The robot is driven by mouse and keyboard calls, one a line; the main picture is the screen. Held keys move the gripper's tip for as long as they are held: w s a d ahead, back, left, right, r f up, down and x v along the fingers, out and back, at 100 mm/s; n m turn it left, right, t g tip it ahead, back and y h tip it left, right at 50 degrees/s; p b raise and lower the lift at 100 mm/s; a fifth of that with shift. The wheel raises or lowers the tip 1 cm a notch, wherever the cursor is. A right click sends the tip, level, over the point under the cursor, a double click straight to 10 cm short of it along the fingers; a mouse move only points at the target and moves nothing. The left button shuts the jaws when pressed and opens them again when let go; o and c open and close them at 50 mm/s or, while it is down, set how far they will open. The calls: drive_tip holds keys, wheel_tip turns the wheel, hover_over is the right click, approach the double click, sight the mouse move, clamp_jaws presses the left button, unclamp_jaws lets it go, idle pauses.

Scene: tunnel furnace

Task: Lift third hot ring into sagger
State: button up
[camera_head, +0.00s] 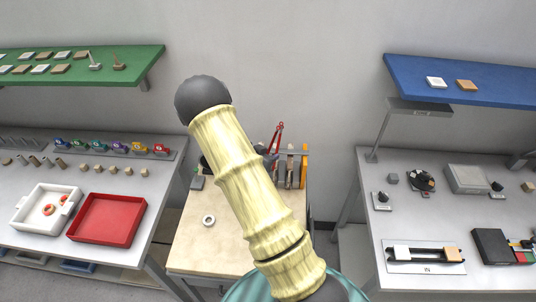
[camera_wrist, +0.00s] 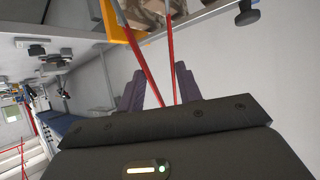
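A white sagger (camera_head: 22,222) stands on the left bench in the head view, with two orange rings (camera_head: 48,209) visible inside. A pale grey ring (camera_head: 209,220) lies flat on the middle table, apart from my gripper. Red tongs (camera_head: 278,134) stand up near the back of that table. In the wrist view the tongs' two red arms (camera_wrist: 143,62) pass between the purple fingers of my gripper (camera_wrist: 159,76). The fingers are apart and appear closed on these arms. My own arm hides the gripper and part of the table in the head view.
A red tray (camera_head: 107,217) sits right of the sagger. A tool rack with a yellow frame (camera_head: 304,165) stands close beside the tongs and also shows in the wrist view (camera_wrist: 126,18). The table's front left is mostly clear. A right bench (camera_head: 378,245) holds several devices.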

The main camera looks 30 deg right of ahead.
wheel_tip(320, 180, down, 9)
drive_tip(key=b, duration=0.6)
drive_tip(key=shift+f+b, duration=0.15)
drive_tip(key=shift+b, duration=0.2)
clamp_jaws()
wheel_tip(320, 180, up, 12)
drive_tip(key=p, duration=0.9)
idle(0.4)
